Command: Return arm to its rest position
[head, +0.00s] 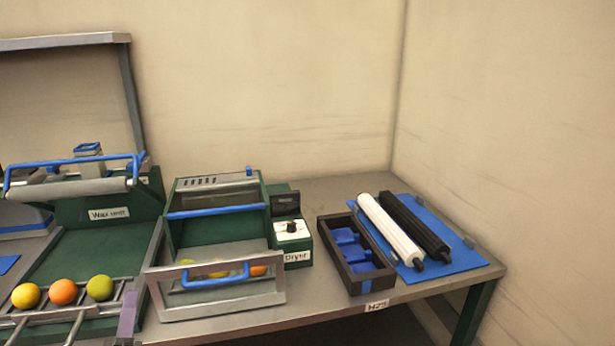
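My gripper and arm do not show in the head view, so I cannot see how the arm is posed. Three fruits sit in a row on the metal rails at the lower left: a yellow-orange one (26,296), an orange one (62,292) and a yellow-green one (100,288). Inside the green dryer (215,239) a few yellow and orange fruits show partly behind its front panel (220,299), which has a blue handle (215,275).
The wax unit (109,214) stands at the left. A dark tray (355,284) with blue pieces stands right of the dryer. A white roller (390,229) and a black roller (415,226) lie on a blue mat (462,258). Walls close the back and right.

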